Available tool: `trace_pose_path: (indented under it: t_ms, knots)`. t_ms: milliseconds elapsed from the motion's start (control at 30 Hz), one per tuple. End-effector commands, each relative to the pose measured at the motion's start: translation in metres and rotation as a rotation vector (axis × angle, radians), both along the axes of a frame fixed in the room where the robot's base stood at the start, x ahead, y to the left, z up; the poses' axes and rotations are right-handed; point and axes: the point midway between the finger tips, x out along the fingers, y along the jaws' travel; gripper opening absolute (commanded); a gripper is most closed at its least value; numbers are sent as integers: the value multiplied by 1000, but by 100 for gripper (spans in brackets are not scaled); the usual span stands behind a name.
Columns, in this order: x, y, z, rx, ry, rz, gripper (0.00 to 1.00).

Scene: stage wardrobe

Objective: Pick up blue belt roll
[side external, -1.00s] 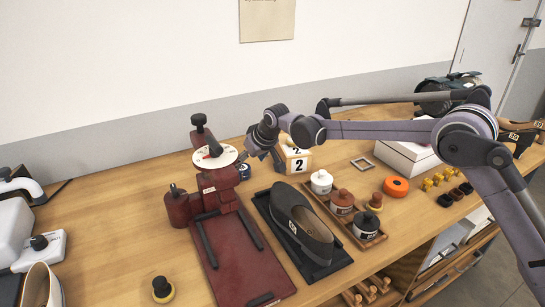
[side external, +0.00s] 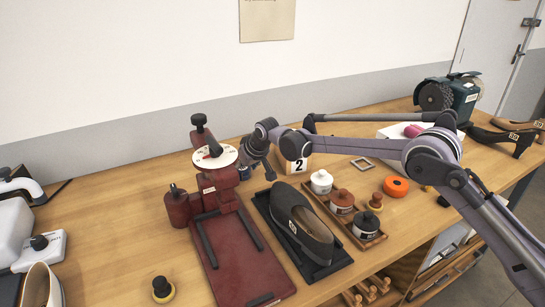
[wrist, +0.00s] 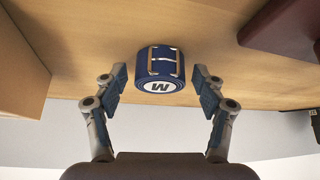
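The blue belt roll (wrist: 160,66) sits on the wooden table, with a white label marked with a letter and metal-coloured bands, in the wrist view. In the side view only a small part of the blue roll (side external: 243,172) shows behind the red press. My gripper (wrist: 163,88) is open, with one finger to each side of the roll and a gap on both sides. The fingertips look close to the roll but apart from it. In the side view my gripper (side external: 262,172) points down behind the press, its fingertips partly unclear.
The red press (side external: 218,185) with a white dial stands close left of my gripper. A numbered block (side external: 299,165) stands close on the right. A dark shoe (side external: 300,232) on a black tray, a tray of jars (side external: 364,238) and an orange roll (side external: 395,187) lie further right.

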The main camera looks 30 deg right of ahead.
Motion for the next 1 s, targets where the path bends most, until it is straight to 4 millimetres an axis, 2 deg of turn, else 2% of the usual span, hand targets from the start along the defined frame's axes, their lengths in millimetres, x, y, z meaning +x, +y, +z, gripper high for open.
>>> trace_pose_path:
  t_ms: [33, 133, 167, 567, 733, 867, 1000]
  knots:
    - [0, 0, 0, 0, 0, 0, 48]
    - [0, 0, 0, 0, 0, 0, 19]
    - [0, 0, 0, 0, 0, 0, 16]
    - [0, 0, 4, 0, 0, 0, 16]
    - [0, 0, 20, 0, 0, 0, 16]
    - [0, 0, 45, 0, 0, 0, 16]
    - [-9, -34, 61, 0, 0, -5, 16]
